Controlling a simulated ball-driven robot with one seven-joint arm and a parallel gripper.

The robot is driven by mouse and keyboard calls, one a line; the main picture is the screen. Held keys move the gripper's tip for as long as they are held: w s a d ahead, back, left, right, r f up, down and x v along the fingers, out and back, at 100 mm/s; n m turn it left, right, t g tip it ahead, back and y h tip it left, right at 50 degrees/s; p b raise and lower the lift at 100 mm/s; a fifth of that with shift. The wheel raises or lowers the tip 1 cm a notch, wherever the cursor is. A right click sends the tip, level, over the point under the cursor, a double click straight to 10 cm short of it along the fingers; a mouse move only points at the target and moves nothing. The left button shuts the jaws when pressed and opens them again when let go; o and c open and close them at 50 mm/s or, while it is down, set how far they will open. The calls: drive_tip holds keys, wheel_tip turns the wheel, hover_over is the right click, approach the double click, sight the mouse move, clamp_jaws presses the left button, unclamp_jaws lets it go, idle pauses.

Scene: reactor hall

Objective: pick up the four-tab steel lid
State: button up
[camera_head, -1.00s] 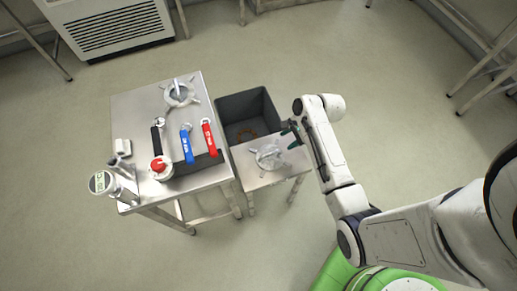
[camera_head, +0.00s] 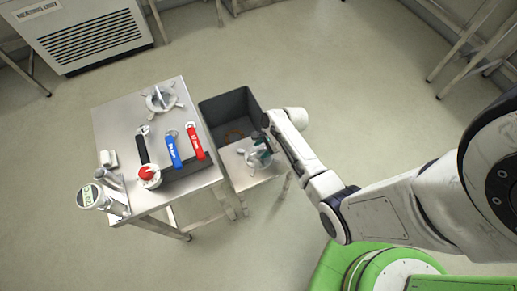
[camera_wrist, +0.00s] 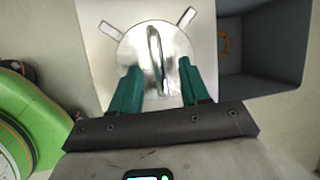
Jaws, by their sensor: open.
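A round steel lid (camera_head: 251,161) with an arched handle lies on the small steel stand (camera_head: 242,184). In the wrist view the lid (camera_wrist: 180,41) shows two tabs at its far side; its near side is hidden by my gripper. My gripper (camera_wrist: 159,65) is open above the lid, one green finger on each side of the upright handle. Whether the fingers touch the lid I cannot tell. It also shows over the stand in the head view (camera_head: 262,146). A second round metal part with tabs (camera_head: 160,99) lies on the larger table.
A dark grey bin (camera_head: 232,104) with an orange ring inside stands behind the stand. Floor is clear to the right.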

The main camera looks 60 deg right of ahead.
drive_tip(key=shift+x, duration=0.85)
clamp_jaws()
